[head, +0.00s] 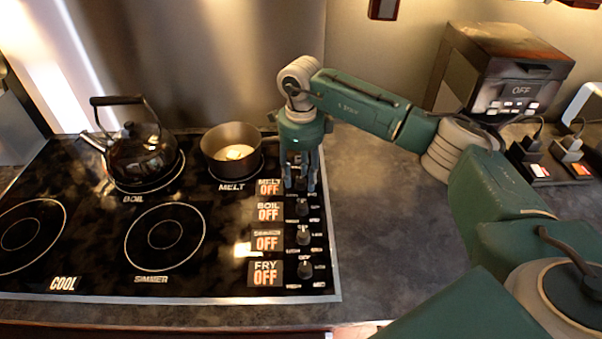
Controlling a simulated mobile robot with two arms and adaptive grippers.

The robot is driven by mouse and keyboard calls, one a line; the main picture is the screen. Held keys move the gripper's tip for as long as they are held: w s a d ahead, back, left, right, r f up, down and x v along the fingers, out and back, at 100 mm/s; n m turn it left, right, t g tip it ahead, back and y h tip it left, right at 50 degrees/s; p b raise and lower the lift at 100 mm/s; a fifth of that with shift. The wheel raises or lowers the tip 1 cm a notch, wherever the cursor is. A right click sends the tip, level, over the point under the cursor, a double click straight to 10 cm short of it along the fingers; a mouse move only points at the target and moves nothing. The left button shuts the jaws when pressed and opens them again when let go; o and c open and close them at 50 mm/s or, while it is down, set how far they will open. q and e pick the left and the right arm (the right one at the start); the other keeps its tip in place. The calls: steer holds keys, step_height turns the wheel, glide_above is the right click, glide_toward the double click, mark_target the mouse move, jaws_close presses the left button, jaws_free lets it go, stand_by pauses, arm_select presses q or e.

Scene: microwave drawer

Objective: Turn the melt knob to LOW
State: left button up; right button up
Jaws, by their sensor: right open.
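The melt knob is the farthest in the column of knobs along the cooktop's right side, and my right gripper hides it. My right gripper (300,182) points down at the knob's place, with its fingers apart. I cannot tell whether the fingers touch the knob. The melt label (268,187) left of it reads "MELT OFF". A pot (232,148) with something pale inside stands on the burner marked "MELT". My left gripper is not in view.
The boil knob (302,207), simmer knob (303,235) and fry knob (305,269) stand nearer in the same column, all labelled OFF. A kettle (140,152) sits on the boil burner. A toaster-like appliance (497,75) stands at the back right.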

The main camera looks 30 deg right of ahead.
steer(key=shift+f, duration=0.25)
jaws_close()
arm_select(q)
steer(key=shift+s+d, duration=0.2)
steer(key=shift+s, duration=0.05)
